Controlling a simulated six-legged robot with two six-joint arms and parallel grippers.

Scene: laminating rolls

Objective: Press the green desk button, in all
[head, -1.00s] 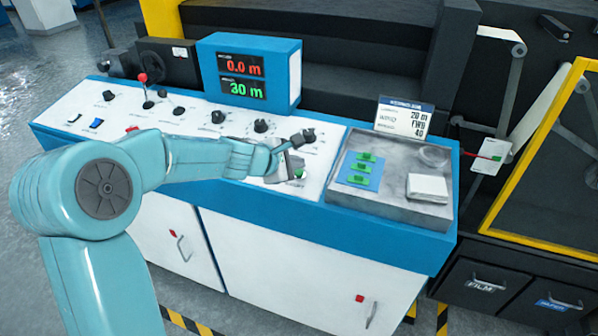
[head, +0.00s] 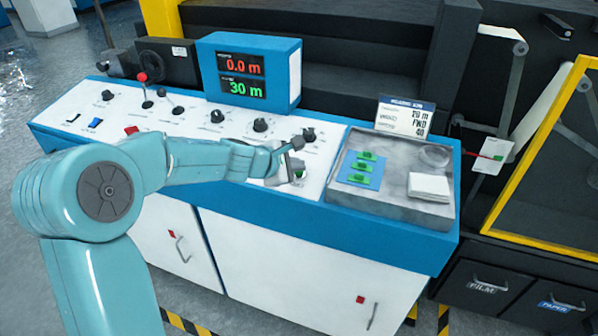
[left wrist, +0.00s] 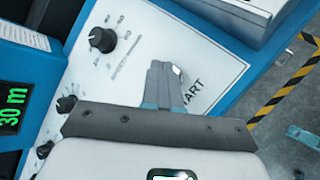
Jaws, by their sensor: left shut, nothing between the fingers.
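In the left wrist view, the closed fingers (left wrist: 163,88) point at the panel beside the START lettering (left wrist: 196,88). A bit of pale metal shows at their tips, and the green cap is hidden there. My right gripper is not in view.
A display box (head: 249,72) reads 0.0 m in red and 30 m in green. Knobs and levers line the panel. The metal tray (head: 400,205) holds a blue card with green pieces and a white block. A sign (head: 404,117) stands behind it.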

